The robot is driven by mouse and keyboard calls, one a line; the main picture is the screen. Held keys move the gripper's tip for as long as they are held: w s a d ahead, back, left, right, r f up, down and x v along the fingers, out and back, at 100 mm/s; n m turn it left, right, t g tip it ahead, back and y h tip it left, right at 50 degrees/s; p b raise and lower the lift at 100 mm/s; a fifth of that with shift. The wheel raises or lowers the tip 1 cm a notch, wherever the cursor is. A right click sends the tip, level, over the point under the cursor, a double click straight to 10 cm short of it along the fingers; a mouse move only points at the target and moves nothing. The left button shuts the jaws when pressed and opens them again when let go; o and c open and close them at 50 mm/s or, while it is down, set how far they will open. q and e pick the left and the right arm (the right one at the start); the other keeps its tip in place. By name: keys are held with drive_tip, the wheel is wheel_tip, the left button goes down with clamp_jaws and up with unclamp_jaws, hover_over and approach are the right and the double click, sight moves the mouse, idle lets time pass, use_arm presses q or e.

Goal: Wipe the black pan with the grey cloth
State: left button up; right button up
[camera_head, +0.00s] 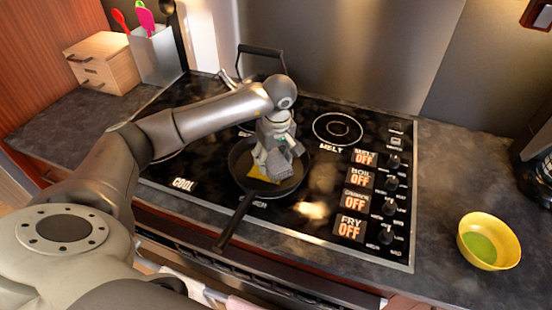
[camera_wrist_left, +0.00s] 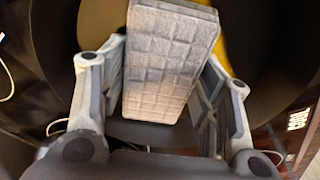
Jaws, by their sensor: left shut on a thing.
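The black pan (camera_head: 242,160) sits on the stovetop with its handle pointing toward the front left. My left gripper (camera_head: 276,155) reaches down into the pan from above and is shut on the grey cloth (camera_head: 284,167). The cloth looks like a thick, quilted grey block; in the left wrist view the cloth (camera_wrist_left: 165,65) stands between the two fingers. A yellow patch (camera_head: 261,174) shows in the pan beside the cloth. Whether the cloth touches the pan's bottom I cannot tell. My right gripper is not in view.
A yellow bowl (camera_head: 482,262) with green inside stands on the right counter. A wooden drawer box (camera_head: 110,68) and utensil holder (camera_head: 157,57) stand back left.

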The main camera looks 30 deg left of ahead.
sight(272, 167)
use_arm(q)
drive_tip(key=shift+s+a, duration=0.25)
drive_tip(key=shift+a, duration=0.75)
drive_tip(key=shift+w+d+f+b, duration=0.1)
drive_tip(key=shift+w+d+b, duration=0.05)
drive_tip(key=shift+d, duration=0.6)
drive_tip(key=shift+w+d+b, duration=0.15)
drive_tip(key=shift+d, duration=0.55)
drive_tip(key=shift+s+a, duration=0.2)
drive_tip(key=shift+a, duration=0.55)
drive_tip(key=shift+s+a, duration=0.15)
drive_tip(key=shift+a, duration=0.55)
drive_tip(key=shift+w+d+b, duration=0.15)
drive_tip(key=shift+w+d, duration=0.05)
drive_tip(key=shift+d, duration=0.5)
drive_tip(key=shift+w+d+b, duration=0.15)
drive_tip(key=shift+d, duration=0.55)
drive_tip(key=shift+s+a+b, duration=0.15)
drive_tip(key=shift+s+a, duration=0.05)
drive_tip(key=shift+a, duration=0.5)
drive_tip(key=shift+s+a+b, duration=0.15)
drive_tip(key=shift+a, duration=0.55)
drive_tip(key=shift+w+d, duration=0.15)
drive_tip(key=shift+d, duration=0.6)
drive_tip(key=shift+w+d, duration=0.15)
drive_tip(key=shift+d, duration=0.55)
drive_tip(key=shift+r, duration=0.25)
